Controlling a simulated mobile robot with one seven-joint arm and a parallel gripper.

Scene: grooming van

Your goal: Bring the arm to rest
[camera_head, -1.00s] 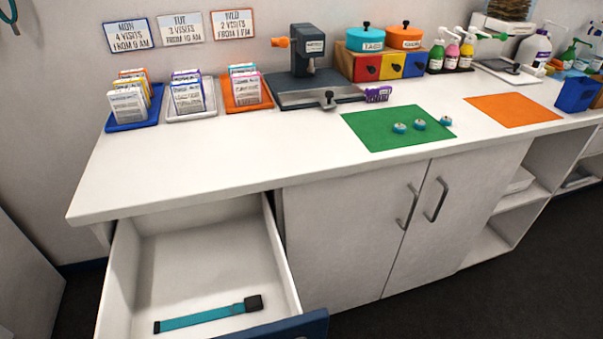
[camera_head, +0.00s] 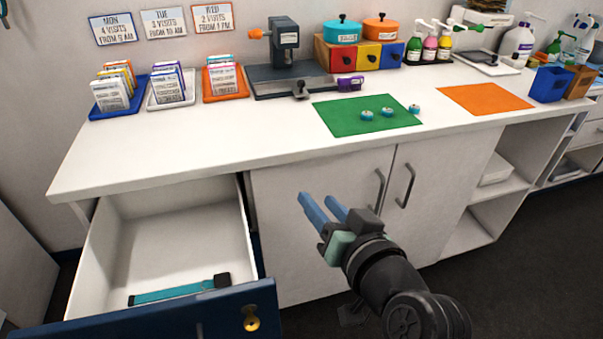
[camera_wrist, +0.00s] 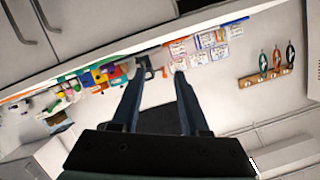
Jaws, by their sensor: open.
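My gripper (camera_head: 325,210) is in the head view, in front of the white cabinet doors and below the counter's front edge. Its two blue fingers are apart and empty, pointing up and to the left. In the wrist view my gripper (camera_wrist: 158,90) also shows open, with nothing between the fingers. My dark arm comes in from the lower right. The open drawer (camera_head: 190,232) is to the left of my gripper, with a teal strap (camera_head: 180,289) with a black end lying inside.
The white counter (camera_head: 200,140) holds card trays, a grey press (camera_head: 285,55), a green mat (camera_head: 365,115) with small teal-and-white discs, and an orange mat (camera_head: 486,99). The drawer's blue front (camera_head: 160,312) sticks out at lower left. Open shelves (camera_head: 490,185) are at right.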

